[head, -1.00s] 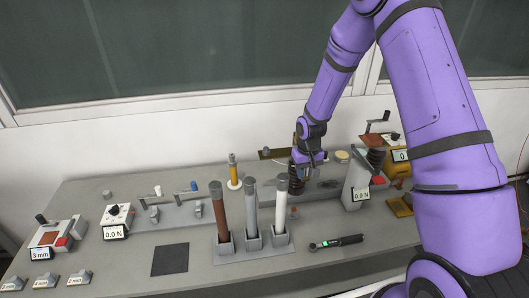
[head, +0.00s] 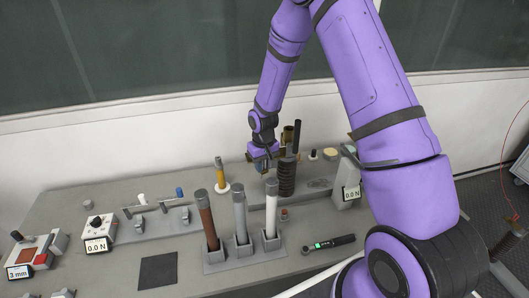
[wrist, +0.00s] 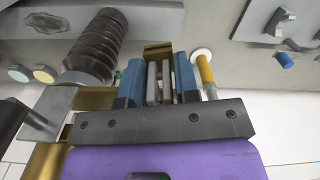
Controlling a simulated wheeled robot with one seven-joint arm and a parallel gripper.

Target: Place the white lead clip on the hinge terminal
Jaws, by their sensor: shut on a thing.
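My gripper (head: 262,163) hangs over the back of the bench, just left of the ribbed brown insulator (head: 287,178). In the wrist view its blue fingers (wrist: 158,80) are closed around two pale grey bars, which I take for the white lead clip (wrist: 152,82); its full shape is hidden. A brass piece (wrist: 157,49), likely the hinge terminal, lies just beyond the fingertips. I cannot tell whether the clip touches it.
A yellow rod on a white base (head: 220,174) stands close left of the gripper. Three upright fuse tubes (head: 240,218) stand in front. A torque wrench (head: 329,242) and a dark mat (head: 158,270) lie on the bench.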

